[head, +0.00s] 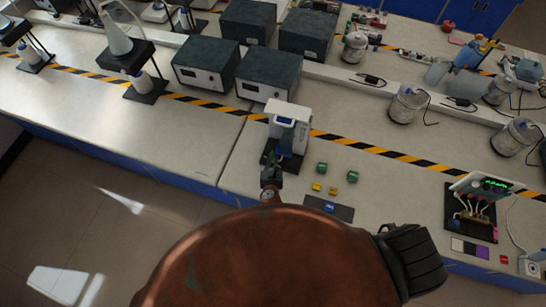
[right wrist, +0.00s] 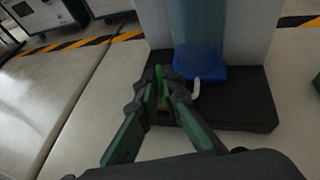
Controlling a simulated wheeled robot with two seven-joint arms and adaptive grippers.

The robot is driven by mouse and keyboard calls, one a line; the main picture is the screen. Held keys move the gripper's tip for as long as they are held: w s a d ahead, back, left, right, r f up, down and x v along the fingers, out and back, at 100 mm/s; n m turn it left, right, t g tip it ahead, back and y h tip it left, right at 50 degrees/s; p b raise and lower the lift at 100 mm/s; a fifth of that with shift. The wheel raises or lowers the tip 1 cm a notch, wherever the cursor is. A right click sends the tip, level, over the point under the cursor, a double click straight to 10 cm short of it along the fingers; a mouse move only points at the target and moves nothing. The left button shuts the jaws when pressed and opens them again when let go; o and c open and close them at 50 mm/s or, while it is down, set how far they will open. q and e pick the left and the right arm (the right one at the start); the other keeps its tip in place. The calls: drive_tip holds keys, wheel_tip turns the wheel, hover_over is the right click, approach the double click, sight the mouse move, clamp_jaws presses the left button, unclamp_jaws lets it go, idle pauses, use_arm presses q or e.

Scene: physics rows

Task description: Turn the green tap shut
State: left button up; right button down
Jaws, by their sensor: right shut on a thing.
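A white stand (head: 290,112) with a blue part on a dark base (head: 269,153) stands at the bench's front edge in the head view. In the right wrist view its dark base (right wrist: 250,103) and blue part (right wrist: 205,68) fill the upper right. The green tap (right wrist: 159,75) is a small bright green piece at its front, partly hidden by the fingers. My right gripper (right wrist: 165,92) is shut on the green tap, with its fingertips on either side. The right gripper (head: 271,176) also shows in the head view. My left gripper is not in view.
Green blocks (head: 322,168), yellow blocks (head: 317,187) and a dark mat (head: 329,208) with a blue block lie right of the stand. Dark boxes (head: 268,74) stand behind it. A circuit board with a green display (head: 487,184) is at the right. Bench left of the stand is clear.

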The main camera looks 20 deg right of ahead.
drive_tip(key=shift+w+a+m+g+h+b, duration=0.15)
drive_tip(key=shift+m+g+h+b, duration=0.3)
drive_tip(key=shift+m+h, duration=0.35)
drive_tip(key=shift+a+m+g+h+b, duration=0.1)
drive_tip(key=shift+m+g+h+b, duration=0.3)
drive_tip(key=shift+m+h, duration=0.4)
drive_tip(key=shift+h, duration=0.3)
drive_tip(key=c, duration=2.4)
unclamp_jaws()
wheel_tip(320, 180, up, 10)
drive_tip(key=shift+w, duration=0.1)
